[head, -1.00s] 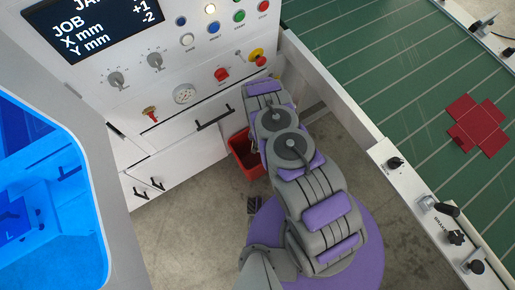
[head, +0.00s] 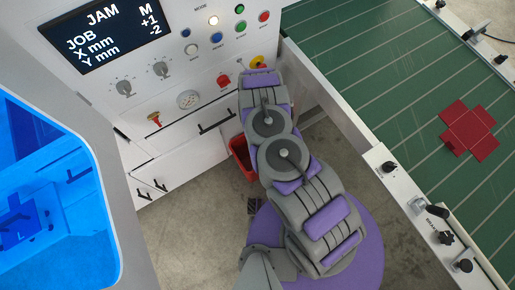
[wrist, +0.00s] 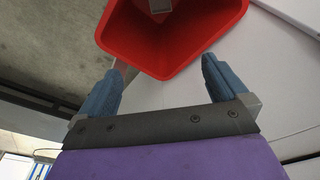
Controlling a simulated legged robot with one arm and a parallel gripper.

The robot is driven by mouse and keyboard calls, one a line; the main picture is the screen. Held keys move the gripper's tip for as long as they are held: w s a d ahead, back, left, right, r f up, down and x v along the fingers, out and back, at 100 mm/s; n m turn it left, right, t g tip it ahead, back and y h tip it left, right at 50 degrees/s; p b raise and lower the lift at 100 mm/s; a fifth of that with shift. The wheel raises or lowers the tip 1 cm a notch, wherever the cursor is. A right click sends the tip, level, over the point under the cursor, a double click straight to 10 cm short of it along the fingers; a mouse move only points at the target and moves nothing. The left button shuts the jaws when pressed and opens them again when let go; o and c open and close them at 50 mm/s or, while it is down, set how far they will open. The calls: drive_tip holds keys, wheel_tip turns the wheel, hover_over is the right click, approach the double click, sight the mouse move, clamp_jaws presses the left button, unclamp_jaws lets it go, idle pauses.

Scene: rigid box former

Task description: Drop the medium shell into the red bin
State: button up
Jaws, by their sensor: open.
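The red bin (head: 241,158) stands on the floor against the white machine, left of my arm and partly hidden by it. In the wrist view the bin (wrist: 136,42) fills the top middle, its opening cut off by the upper edge. My gripper (wrist: 162,66) is open, with its two blue fingers apart at the near side of the bin and nothing between them. A small pale grey piece (wrist: 160,6) shows inside the bin at the picture's top edge. I cannot tell whether it is the medium shell. The head view hides my gripper behind my arm.
A white machine panel (head: 190,98) with knobs and buttons stands behind the bin; its screen (head: 108,32) reads JAM. A green conveyor (head: 400,85) with a flat red cross-shaped blank (head: 468,130) lies at right. Its white side rail (head: 350,130) runs close to my arm.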

wheel_tip(320, 180, up, 8)
drive_tip(key=s+p, duration=0.1)
drive_tip(key=p, duration=0.5)
drive_tip(key=shift+s+r, duration=0.15)
drive_tip(key=shift+r, duration=0.05)
drive_tip(key=shift+a+f, duration=0.1)
